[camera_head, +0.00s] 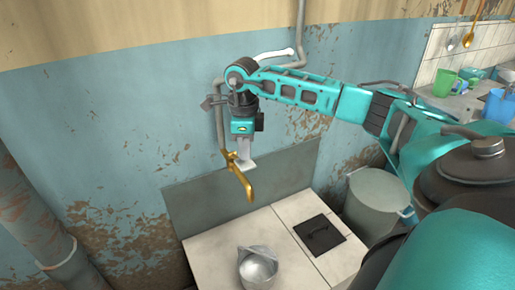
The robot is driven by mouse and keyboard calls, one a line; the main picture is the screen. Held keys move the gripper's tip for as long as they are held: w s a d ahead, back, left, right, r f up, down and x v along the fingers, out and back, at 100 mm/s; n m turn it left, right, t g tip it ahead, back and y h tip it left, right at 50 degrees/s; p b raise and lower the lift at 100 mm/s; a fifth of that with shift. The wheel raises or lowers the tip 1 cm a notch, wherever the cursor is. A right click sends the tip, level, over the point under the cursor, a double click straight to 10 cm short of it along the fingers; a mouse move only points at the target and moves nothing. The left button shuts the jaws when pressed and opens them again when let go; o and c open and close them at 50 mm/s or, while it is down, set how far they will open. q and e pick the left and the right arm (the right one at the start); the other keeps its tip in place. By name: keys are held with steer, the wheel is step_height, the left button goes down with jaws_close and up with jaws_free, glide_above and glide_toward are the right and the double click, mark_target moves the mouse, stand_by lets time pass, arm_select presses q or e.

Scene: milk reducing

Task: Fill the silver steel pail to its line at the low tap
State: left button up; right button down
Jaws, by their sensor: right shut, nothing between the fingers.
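The silver steel pail (258,270) stands upright on the pale tiled slab at the bottom of the view, below the tap and a little to its right. Its inside shows grey; I cannot make out a line or a water level. The brass tap (239,181) sticks out from a pipe on the wall, its spout angled down. No stream of water shows below it. My right gripper (245,164) points down with its fingers shut and empty, right at the top of the tap; I cannot tell whether it touches. My left gripper is not in view.
A dark square hatch (319,235) is set in the slab right of the pail. A green mug (445,83) and a blue cup (497,106) are on a counter at the upper right. A thick pipe (38,225) runs down the left.

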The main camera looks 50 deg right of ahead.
mark_target(246, 163)
steer(key=shift+f, duration=0.15)
stand_by(0.5)
steer(key=shift+f+b, duration=1.15)
steer(key=shift+f, duration=0.55)
stand_by(5.7)
